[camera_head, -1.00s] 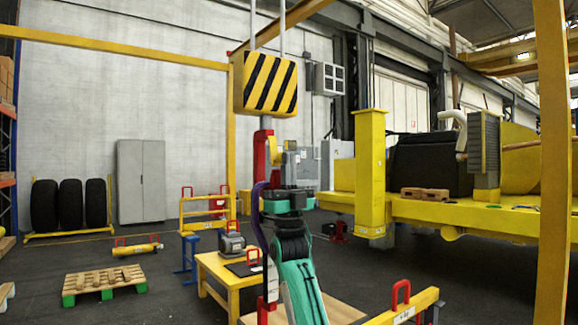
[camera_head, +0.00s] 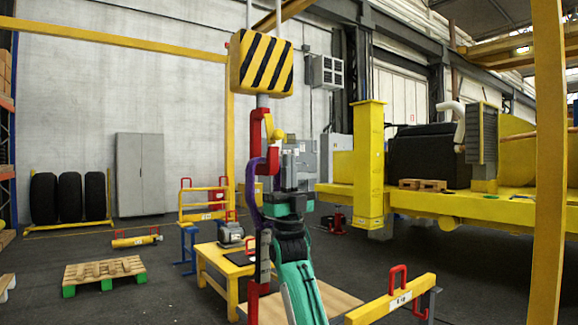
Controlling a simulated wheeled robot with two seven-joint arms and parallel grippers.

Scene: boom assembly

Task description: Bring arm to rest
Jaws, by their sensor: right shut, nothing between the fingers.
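My right arm, teal and dark grey, rises from the bottom middle of the head view. Its grey wrist and right gripper (camera_head: 290,165) stand upright beside the crane's hanging red hook (camera_head: 257,135). The fingers are small and partly lost against the grey background, but they look shut and empty. I cannot tell whether the gripper touches the hook. A purple sling (camera_head: 248,200) curves down just left of the wrist. The yellow and black striped hook block (camera_head: 262,63) hangs above. My left gripper is not in view.
A yellow and wooden table (camera_head: 225,262) stands behind the arm. A yellow beam with a red handle (camera_head: 395,298) lies at the lower right. A yellow post (camera_head: 548,160) stands at right. A pallet (camera_head: 105,272) lies on open floor at left.

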